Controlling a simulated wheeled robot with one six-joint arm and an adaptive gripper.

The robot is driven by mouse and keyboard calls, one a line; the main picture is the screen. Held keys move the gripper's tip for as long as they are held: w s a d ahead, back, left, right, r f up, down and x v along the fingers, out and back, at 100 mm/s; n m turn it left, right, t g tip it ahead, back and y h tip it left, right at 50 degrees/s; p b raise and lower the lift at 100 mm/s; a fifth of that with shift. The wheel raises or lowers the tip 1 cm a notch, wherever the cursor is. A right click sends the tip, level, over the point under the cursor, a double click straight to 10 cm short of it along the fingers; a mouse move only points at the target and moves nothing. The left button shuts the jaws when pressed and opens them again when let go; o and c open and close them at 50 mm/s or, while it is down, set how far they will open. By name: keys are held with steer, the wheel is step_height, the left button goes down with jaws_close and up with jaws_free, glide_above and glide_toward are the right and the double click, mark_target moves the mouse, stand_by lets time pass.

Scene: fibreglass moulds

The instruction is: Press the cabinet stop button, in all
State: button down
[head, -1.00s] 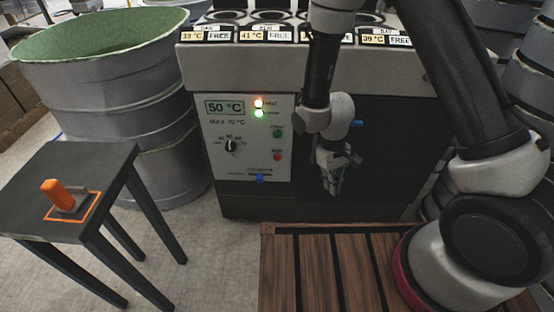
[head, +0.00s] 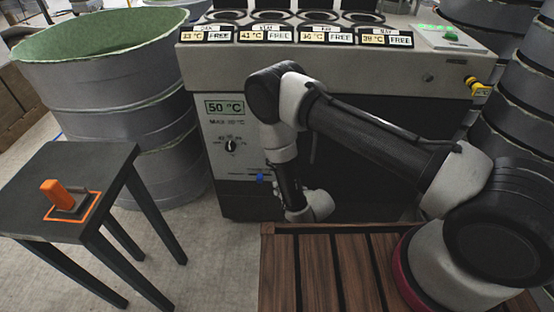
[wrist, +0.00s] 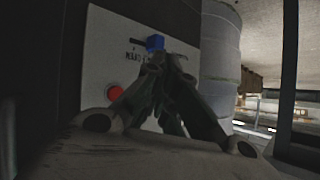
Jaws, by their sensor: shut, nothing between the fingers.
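The cabinet (head: 207,97) stands ahead with a pale control panel (head: 218,165) showing a 50 °C display and a black dial (head: 230,146). A round red button (wrist: 114,93) shows on the panel in the wrist view, left of my gripper's fingers. My arm hides it in the head view. My gripper (wrist: 172,66) is shut and empty, its fingertips in front of the panel just below a blue piece (wrist: 155,43). Whether it touches the panel I cannot tell.
A dark table (head: 100,165) with an orange-handled object (head: 58,192) stands at left. A large grey drum (head: 100,95) stands behind it. A slatted wooden platform (head: 315,270) lies in front of the cabinet. Grey drums (head: 520,110) crowd the right.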

steer(key=shift+w+a+r+y, duration=0.25)
steer(key=shift+w+r+y, duration=0.1)
steer(key=shift+r, duration=0.35)
steer(key=w, duration=0.8)
steer(key=shift+w+d, duration=0.15)
steer(key=shift+w, duration=0.25)
steer(key=shift+w, duration=0.15)
stand_by(0.9)
steer(key=shift+w, duration=0.25)
steer(key=shift+w, duration=0.45)
stand_by(0.5)
steer(key=shift+s, duration=0.85)
